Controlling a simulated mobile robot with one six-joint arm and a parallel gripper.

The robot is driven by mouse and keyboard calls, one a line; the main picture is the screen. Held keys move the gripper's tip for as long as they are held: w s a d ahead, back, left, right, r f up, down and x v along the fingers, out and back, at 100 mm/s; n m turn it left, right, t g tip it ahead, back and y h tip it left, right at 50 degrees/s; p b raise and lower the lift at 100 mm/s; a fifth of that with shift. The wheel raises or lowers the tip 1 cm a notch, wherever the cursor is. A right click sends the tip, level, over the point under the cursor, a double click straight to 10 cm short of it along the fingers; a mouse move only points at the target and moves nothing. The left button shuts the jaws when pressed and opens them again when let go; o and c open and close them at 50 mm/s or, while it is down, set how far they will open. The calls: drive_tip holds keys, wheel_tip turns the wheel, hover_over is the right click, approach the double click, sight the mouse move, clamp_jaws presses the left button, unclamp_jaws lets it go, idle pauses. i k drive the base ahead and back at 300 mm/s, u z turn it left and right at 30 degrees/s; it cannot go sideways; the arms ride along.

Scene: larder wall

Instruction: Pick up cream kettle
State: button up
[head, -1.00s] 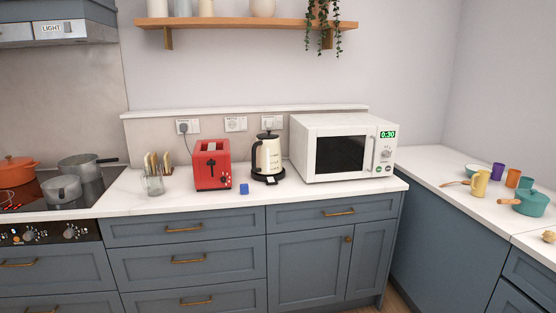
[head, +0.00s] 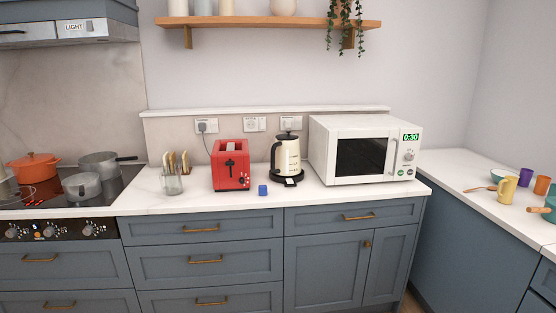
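The cream kettle (head: 290,155) has a black lid, black handle on its left side and a black base (head: 287,179). It stands upright on the white counter (head: 222,202), between the red toaster (head: 230,167) and the white microwave (head: 360,162). Its body looks fully visible from the front. My gripper is not in the head view, so its state and place are hidden.
A small blue cube (head: 263,190) lies in front, between toaster and kettle. Pots (head: 82,185) sit on the hob at left. A wooden shelf (head: 265,22) with a trailing plant (head: 345,25) hangs above.

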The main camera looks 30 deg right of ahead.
sight(286, 162)
drive_tip(key=i, duration=0.9)
drive_tip(key=z, duration=0.05)
